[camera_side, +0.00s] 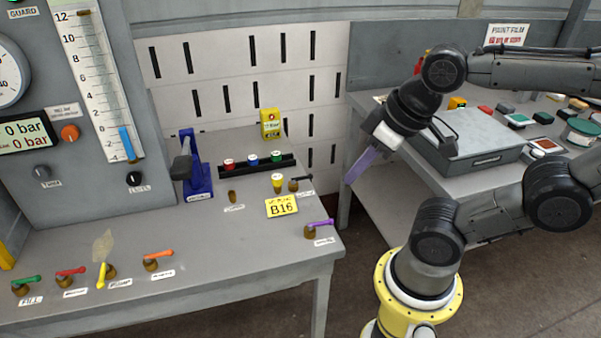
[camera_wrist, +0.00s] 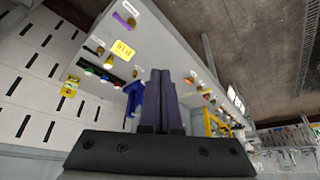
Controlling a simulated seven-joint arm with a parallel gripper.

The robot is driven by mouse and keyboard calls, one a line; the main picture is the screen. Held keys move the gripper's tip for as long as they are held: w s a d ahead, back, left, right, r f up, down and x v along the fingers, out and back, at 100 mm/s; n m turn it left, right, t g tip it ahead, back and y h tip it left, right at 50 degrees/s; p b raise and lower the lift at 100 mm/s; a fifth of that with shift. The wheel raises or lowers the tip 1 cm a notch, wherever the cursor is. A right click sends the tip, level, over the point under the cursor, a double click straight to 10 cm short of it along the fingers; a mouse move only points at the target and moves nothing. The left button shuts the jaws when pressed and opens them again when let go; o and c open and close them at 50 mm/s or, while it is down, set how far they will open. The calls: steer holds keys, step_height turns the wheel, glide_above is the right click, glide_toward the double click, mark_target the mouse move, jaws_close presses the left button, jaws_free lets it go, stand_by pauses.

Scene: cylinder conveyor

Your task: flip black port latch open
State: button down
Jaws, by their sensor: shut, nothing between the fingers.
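A black latch handle (camera_side: 302,180) on a brass base sits on the grey bench top, near its right end, just above the yellow B16 plate. The handle lies sideways, pointing right; a small label is beside it. My gripper (camera_side: 350,180) hangs to the right of the bench, apart from the latch. Its purple-grey fingers point down and left. In the wrist view the fingers (camera_wrist: 167,72) are together and empty. The black latch is too small to make out surely there.
A purple latch (camera_side: 320,223) stands near the bench's right corner. Coloured levers line the front left. A grey box (camera_side: 470,143) is on another table.

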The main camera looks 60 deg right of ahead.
steer(key=w+d+r+m, duration=0.2)
steer(key=w+r, duration=0.8)
steer(key=r, duration=0.1)
steer(key=w+d+f+m+g, duration=0.1)
steer(key=w+d+g, duration=0.1)
steer(key=w+d, duration=0.4)
steer(key=w+d+m+g, duration=0.15)
steer(key=w+d, duration=0.25)
steer(key=w, duration=0.5)
steer(key=w+d+f+m+g, duration=0.25)
steer(key=w+d+f, duration=0.45)
steer(key=d+f, duration=0.5)
steer(key=s+d+f+m+y, duration=0.1)
steer(key=d+f, duration=0.3)
steer(key=f, duration=0.3)
steer(key=s+d+f+g, duration=0.1)
steer(key=d+f, duration=0.4)
steer(key=f, duration=0.2)
steer(key=shift+s+d+m+y, duration=0.15)
steer(key=shift+m+y, duration=0.25)
